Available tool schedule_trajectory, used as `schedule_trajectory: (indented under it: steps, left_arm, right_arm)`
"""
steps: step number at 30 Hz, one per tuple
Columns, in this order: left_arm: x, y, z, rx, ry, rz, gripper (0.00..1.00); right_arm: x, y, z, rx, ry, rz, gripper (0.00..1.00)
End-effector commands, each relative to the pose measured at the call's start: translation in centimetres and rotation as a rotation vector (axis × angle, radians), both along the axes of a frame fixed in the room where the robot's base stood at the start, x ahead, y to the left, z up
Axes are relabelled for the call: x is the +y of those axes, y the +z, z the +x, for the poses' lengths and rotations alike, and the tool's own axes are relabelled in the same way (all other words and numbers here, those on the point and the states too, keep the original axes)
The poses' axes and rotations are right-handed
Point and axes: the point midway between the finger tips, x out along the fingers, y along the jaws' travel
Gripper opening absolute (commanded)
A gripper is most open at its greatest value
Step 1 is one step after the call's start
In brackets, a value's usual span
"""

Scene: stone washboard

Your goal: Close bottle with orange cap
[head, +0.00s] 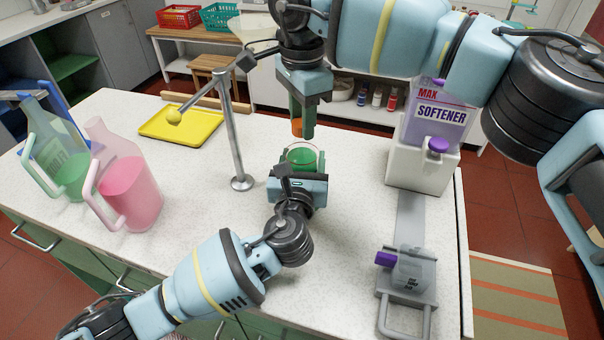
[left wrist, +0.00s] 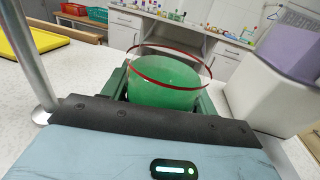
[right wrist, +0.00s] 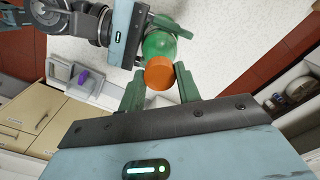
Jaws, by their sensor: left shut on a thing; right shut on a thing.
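The bottle (head: 302,158) is a clear vessel with green contents and a thin red rim, standing upright at the middle of the counter. My left gripper (head: 300,172) is shut around it; the left wrist view shows the green bottle (left wrist: 165,85) between the fingers. The orange cap (head: 297,127) is between the fingers of my right gripper (head: 302,133), which points down above the bottle. The cap (right wrist: 159,74) also shows in the right wrist view, overlapping the green bottle. In the head view a gap shows between cap and rim. The cap is partly hidden by a finger.
A metal post (head: 232,130) with a side arm stands left of the bottle. A yellow tray (head: 182,124) and two handled jugs, one pink (head: 130,190), are farther left. The softener container (head: 440,115) on a white block (head: 422,167) and a grey stand (head: 408,285) are right.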

Motion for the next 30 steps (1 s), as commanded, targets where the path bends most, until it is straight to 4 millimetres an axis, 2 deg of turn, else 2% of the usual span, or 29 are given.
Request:
schedule_trajectory:
  steps: [5,8,30]
  left_arm:
    - [0.01,-0.06,0.00,0.001,0.000,0.000,0.00]
    - [0.01,-0.07,0.00,0.001,0.000,0.000,0.00]
    - [0.01,-0.07,0.00,0.001,0.000,0.000,0.00]
  right_arm:
    - [0.01,0.00,0.00,0.000,-0.032,0.000,0.05]
    - [0.01,-0.01,0.00,0.000,-0.132,0.000,0.05]
    - [0.02,-0.09,-0.09,0.001,-1.333,0.000,0.05]
